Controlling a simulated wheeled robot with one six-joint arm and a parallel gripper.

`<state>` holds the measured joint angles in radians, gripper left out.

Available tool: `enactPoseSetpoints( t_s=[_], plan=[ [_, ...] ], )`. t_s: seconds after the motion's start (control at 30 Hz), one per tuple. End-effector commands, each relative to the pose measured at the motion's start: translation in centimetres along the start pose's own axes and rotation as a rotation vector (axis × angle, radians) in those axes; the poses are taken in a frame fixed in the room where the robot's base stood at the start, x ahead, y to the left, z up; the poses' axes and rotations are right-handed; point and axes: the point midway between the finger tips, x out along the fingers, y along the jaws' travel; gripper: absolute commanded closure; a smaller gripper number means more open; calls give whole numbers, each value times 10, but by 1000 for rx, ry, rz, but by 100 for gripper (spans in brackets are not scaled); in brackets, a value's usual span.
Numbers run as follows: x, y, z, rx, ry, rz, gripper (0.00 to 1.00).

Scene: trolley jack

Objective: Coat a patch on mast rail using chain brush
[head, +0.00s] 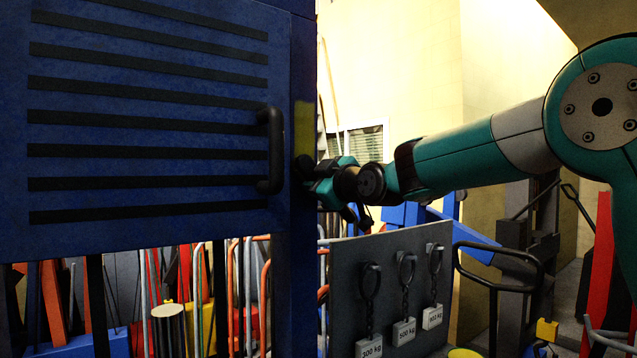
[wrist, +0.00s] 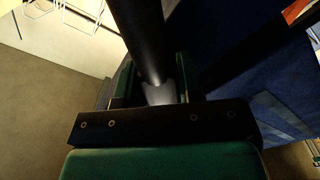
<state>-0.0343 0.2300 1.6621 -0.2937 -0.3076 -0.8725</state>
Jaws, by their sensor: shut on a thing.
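The mast rail (head: 303,225) is a dark blue upright at the right edge of a blue slotted panel. A dull yellow patch (head: 307,130) shows on its upper part. My gripper (head: 325,184) is beside the rail, just below the patch. In the wrist view my gripper (wrist: 158,88) is shut on a dark round handle, which I take for the chain brush (wrist: 138,35). The brush's working end is not clear in either view. A dark rounded piece is close to the rail in the head view; I cannot tell whether it touches.
The blue panel (head: 150,235) with a black handle (head: 271,150) fills the left. A grey board (head: 400,260) with several labelled weights on hooks stands below my arm. Trolleys and coloured frames crowd the back. A pale wall is behind.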

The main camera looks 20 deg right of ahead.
Motion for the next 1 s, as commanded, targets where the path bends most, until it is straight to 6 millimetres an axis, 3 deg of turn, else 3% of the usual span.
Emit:
enactPoseSetpoints(
  t_s=[0.6,1.0],
  plan=[
    [-55,-1,1,-1,2,3,100],
    [-61,1,0,0,2,2,100]
  ],
)
